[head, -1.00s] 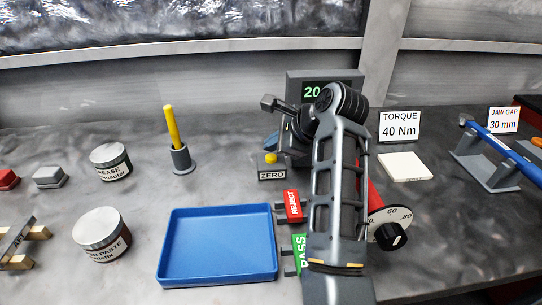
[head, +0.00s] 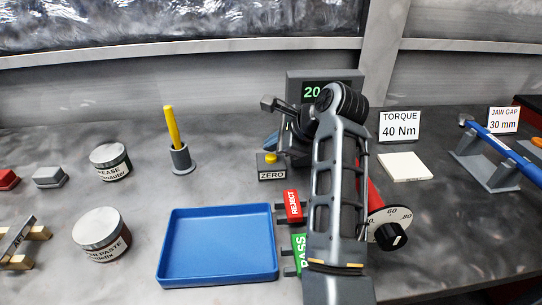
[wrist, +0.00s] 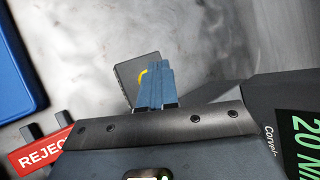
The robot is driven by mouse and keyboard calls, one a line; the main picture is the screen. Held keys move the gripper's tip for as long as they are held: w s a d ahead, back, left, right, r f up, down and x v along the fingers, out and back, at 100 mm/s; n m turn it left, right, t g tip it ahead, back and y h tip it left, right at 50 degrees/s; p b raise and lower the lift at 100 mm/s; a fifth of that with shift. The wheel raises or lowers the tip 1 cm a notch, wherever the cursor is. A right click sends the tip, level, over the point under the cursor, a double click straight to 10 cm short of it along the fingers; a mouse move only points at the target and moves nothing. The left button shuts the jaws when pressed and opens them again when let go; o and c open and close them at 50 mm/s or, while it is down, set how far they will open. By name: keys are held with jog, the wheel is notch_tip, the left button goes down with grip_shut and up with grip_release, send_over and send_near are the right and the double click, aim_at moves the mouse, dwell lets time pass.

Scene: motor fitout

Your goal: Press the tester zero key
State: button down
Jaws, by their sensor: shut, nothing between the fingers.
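The tester (head: 298,76) stands at the back with a green "20" on its dark screen, partly hidden behind my arm. Its yellow zero key (head: 270,157) sits on a small dark box labelled ZERO. My gripper (head: 272,142) is shut and empty, and its blue fingertips are right behind the key in the head view. In the wrist view the shut blue fingers (wrist: 155,86) lie over the dark key box (wrist: 128,78) and cover most of the yellow key (wrist: 142,74). I cannot tell whether they touch it.
A blue tray (head: 217,282) lies in front, with red REJECT (head: 292,205) and green PASS (head: 300,250) tags beside it. A yellow-handled tool in a grey holder (head: 181,160) stands left of the key. A torque dial (head: 391,228) is at the right.

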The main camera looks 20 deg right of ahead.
aim_at(274, 159)
jog(key=shift+f, duration=0.1)
jog(key=shift+f, duration=0.3)
jog(key=shift+f, duration=0.55)
dwell(0.9)
jog(key=shift+r, duration=0.15)
jog(key=shift+r+p, duration=0.8)
jog(key=shift+p, duration=0.1)
notch_tip(274, 159, up, 5)
jog(key=p, duration=0.4)
jog(key=shift+r+p, duration=0.1)
jog(key=shift+p, duration=0.3)
